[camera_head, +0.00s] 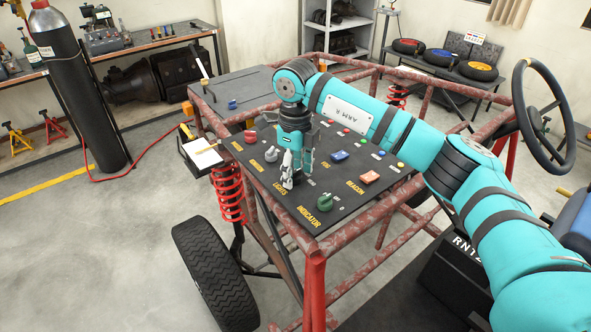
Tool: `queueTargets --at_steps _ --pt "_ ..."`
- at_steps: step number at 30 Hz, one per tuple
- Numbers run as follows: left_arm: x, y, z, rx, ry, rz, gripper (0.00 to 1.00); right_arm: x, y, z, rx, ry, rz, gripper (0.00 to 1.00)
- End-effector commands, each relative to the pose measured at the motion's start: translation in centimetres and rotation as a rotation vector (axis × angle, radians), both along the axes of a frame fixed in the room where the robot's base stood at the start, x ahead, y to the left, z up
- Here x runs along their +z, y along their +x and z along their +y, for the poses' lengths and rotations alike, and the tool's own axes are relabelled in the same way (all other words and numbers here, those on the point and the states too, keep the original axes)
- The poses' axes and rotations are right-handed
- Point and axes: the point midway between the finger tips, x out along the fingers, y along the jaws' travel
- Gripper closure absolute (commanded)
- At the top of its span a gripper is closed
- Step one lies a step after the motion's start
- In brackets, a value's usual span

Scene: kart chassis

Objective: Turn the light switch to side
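The black switch panel (262,205) lies on top of the red kart frame. The yellow "LIGHTS" label (280,187) is on its front left part. My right gripper (289,180) points down onto the panel just beside that label, with its fingertips low at the panel surface. The light switch is hidden behind or between the fingers, so its position cannot be read. Whether the fingers are closed on it cannot be told. My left gripper is not in view.
A red knob (250,136), a grey knob (270,155) and a green knob (325,202) stand on the panel. A steering wheel (521,105) is at the right.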

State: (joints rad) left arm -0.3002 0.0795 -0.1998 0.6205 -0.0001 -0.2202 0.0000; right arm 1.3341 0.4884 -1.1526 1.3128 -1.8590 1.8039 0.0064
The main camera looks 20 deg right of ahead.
Motion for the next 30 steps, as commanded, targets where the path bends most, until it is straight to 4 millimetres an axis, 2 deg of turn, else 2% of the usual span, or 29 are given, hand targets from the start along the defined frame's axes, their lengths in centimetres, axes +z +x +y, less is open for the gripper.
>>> queueTargets --at_steps 5,8,11,21,25,30 --pt "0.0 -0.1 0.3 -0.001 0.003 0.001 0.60 0.1 0.0 0.0 0.001 0.001 0.001 0.48" --pt "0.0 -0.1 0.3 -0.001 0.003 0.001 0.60 0.8 0.0 0.0 0.001 0.001 -0.001 0.48" --pt "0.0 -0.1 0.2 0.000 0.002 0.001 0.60 2.4 0.0 0.1 0.001 0.001 -0.003 0.48" --pt "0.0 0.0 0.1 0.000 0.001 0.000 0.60 9.4 0.1 0.0 -0.001 0.001 -0.002 0.48" --pt "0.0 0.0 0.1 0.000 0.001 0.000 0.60 11.1 0.0 0.0 0.000 0.001 -0.001 0.48" --pt "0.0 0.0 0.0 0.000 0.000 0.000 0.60 11.9 0.0 0.0 0.000 0.001 0.001 0.48"
